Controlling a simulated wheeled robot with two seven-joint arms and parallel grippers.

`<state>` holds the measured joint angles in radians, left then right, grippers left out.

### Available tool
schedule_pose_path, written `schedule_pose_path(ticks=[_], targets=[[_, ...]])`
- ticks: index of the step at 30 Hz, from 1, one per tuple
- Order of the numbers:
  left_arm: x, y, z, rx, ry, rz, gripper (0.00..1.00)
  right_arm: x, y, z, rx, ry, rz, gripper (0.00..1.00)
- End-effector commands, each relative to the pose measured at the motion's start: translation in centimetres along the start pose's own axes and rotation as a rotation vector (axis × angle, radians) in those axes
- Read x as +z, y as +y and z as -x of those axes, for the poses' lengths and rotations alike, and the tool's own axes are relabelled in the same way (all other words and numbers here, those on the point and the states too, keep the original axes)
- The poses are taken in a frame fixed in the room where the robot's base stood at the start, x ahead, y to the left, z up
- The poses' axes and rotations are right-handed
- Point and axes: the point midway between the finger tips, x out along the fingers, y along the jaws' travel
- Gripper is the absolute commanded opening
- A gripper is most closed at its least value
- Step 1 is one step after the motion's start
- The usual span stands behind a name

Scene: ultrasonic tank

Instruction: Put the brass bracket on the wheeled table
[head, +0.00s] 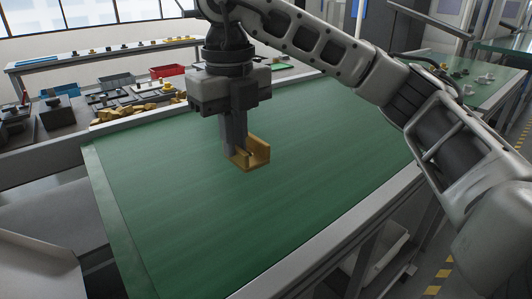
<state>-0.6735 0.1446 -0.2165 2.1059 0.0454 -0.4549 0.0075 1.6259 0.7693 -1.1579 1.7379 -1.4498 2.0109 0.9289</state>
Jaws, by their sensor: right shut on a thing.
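The brass bracket (258,157) is a small U-shaped, gold-coloured piece. My right gripper (234,150) points down and is shut on the left side of the bracket. The bracket shows over the far middle part of a green-topped table (220,215) with a grey frame. I cannot tell for sure whether the bracket touches the top or hangs just above it. No wheels show under this table, so I cannot tell if it is the wheeled one. The fingertips are partly hidden by the bracket. My left gripper is not in view.
A bench at the back left carries brass pieces (138,112), a red bin (167,71), a blue-grey bin (116,80) and dark parts. Another green bench (480,73) with small parts stands at the right. The near green top is otherwise bare.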

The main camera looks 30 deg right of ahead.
Motion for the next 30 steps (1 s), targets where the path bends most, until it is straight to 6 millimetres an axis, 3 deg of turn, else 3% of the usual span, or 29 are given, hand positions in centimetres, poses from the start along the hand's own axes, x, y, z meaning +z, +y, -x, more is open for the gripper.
schedule_pose_path(ticks=[5, 9, 21, 25, 30], targets=[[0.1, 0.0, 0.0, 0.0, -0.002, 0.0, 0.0, 2.3, -3.7, -2.0, 0.002, 0.002, -0.005, 0.0], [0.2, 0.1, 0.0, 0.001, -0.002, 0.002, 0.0, 3.2, -5.2, -4.3, 0.001, 0.001, 0.0, 0.0], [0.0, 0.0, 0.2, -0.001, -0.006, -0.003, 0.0, 4.8, -7.7, -7.8, 0.0, 0.001, -0.001, 0.0], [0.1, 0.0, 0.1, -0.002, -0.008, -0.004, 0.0, 4.7, -7.5, -9.9, 0.0, 0.0, 0.004, 0.0], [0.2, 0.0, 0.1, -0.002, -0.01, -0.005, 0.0, 4.7, -7.5, -10.7, 0.0, -0.004, 0.004, 0.0]])
